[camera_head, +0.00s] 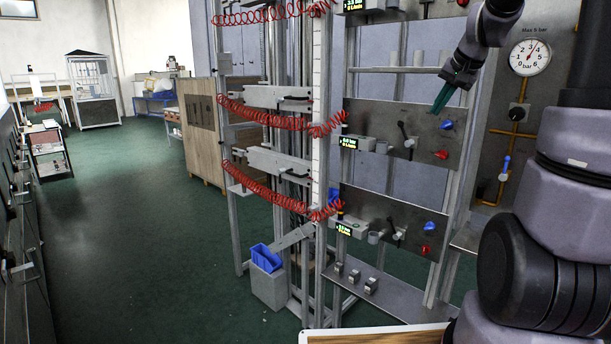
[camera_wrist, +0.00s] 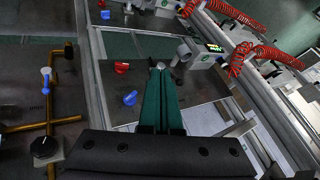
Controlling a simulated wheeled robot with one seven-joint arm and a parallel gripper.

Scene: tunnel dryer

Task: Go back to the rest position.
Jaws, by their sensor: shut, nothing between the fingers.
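My gripper (camera_head: 441,103) is at the upper right in the head view, with its green fingers pointing down and left in front of the rack's middle metal panel (camera_head: 388,126). In the wrist view my gripper (camera_wrist: 161,68) shows two long green fingers lying side by side. They are shut with nothing between them. The fingertips appear near a blue knob (camera_head: 447,125) and a red knob (camera_head: 441,154) on that panel; I cannot tell the exact gap. The wrist view also shows a red knob (camera_wrist: 122,67) and a blue knob (camera_wrist: 130,98) left of the fingers.
A pressure gauge (camera_head: 530,57) and yellow pipe (camera_head: 507,160) are right of the rack. Red coiled hoses (camera_head: 262,118) stretch across the rack's left side. A lower panel (camera_head: 393,222) sits above a shelf with small metal parts. Open green floor (camera_head: 130,200) lies to the left.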

